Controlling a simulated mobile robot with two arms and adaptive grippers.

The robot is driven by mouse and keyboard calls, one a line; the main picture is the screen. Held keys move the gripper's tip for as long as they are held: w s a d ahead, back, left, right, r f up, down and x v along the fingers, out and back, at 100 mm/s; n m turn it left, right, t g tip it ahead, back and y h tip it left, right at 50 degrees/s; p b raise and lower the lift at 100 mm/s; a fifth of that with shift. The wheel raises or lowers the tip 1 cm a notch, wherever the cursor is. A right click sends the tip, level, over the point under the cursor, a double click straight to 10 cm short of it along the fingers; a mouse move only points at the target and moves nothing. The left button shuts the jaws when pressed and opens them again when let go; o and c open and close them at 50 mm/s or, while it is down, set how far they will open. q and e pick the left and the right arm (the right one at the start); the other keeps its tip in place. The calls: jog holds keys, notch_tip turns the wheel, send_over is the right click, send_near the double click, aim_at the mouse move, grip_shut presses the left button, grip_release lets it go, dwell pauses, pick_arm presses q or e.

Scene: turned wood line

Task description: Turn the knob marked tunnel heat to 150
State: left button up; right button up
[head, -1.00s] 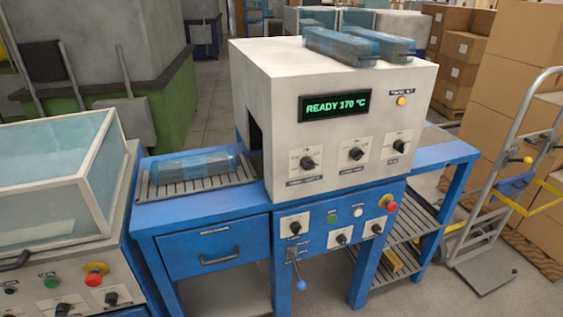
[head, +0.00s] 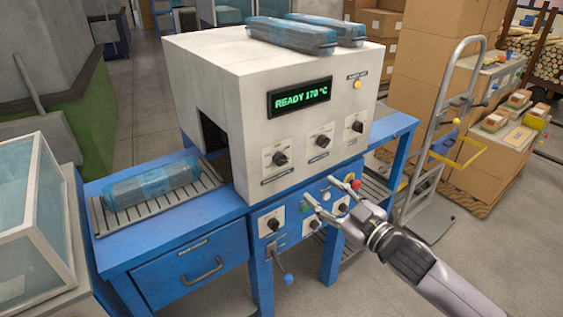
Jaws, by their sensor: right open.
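The heat tunnel (head: 215,110) is a white box on a blue bench, and its green display (head: 299,97) reads READY 170 °C. Three black knobs sit on white plates on its front: a left knob (head: 280,159), a middle knob (head: 322,141) and a right knob (head: 357,126). Their labels are too small to read, so I cannot tell which is tunnel heat. My right gripper (head: 328,199) is open and empty, in front of the blue lower panel, below the white box's knobs. It partly hides the lower panel's controls. My left gripper is not in view.
The lower panel has a knob (head: 273,225), a red button (head: 355,184) and a blue-tipped lever (head: 287,279). A wrapped pack (head: 150,184) lies on the roller infeed at left. A hand truck (head: 437,130) and cartons stand at right.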

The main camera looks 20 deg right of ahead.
aim_at(285, 163)
jog(key=p+x, duration=0.2)
jog(key=x, duration=1.3)
jog(key=shift+w+a, duration=0.15)
jog(key=shift+w, duration=0.05)
jog(key=c, duration=1.2)
jog(key=shift+o, duration=0.2)
jog(key=shift+n, duration=0.5)
jog(key=n+p, duration=0.1)
jog(key=n, duration=0.3)
jog(key=shift+n, duration=0.4)
jog(key=n+p, duration=0.1)
jog(key=n, duration=0.5)
jog(key=shift+f, duration=0.1)
